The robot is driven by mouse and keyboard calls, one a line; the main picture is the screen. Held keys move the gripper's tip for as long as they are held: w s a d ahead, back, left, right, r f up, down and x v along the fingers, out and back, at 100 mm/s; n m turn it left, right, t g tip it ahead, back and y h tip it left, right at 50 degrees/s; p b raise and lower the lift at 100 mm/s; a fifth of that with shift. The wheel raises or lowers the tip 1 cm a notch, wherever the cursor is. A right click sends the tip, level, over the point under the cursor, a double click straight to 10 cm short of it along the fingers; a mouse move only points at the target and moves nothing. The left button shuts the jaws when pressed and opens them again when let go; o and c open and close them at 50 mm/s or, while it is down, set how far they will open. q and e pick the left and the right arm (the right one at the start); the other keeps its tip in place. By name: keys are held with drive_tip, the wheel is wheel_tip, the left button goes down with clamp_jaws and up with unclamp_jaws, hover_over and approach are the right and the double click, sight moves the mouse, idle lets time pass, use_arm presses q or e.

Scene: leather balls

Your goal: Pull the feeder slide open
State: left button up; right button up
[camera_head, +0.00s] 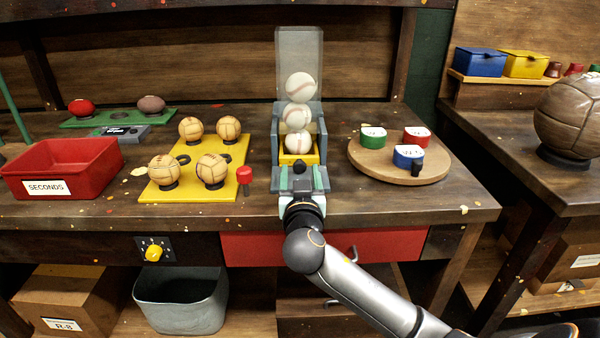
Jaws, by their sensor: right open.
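The feeder (316,122) is a grey-blue stand on the bench with a clear upright tube (299,52). Several white baseballs are stacked in the tube, with the lowest ball (298,141) just above the yellow slide (286,158). A dark knob (299,166) shows at the slide's front. My right gripper (301,177) is open right in front of the feeder, its fingers to either side below the knob. Whether they touch the knob or slide cannot be told. The gripper hides the slide's lower front. My left gripper is not in view.
A yellow board (225,188) with several tan balls and a red-topped peg (244,176) stand left of the feeder. A red SECONDS bin (66,165) is farther left. A round wooden board (440,165) with coloured containers is to the right. The bench's front edge is clear.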

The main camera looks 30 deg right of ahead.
drive_tip(key=shift+w+d, duration=0.15)
drive_tip(key=shift+w, duration=0.15)
drive_tip(key=shift+c, duration=0.3)
clamp_jaws()
idle(1.0)
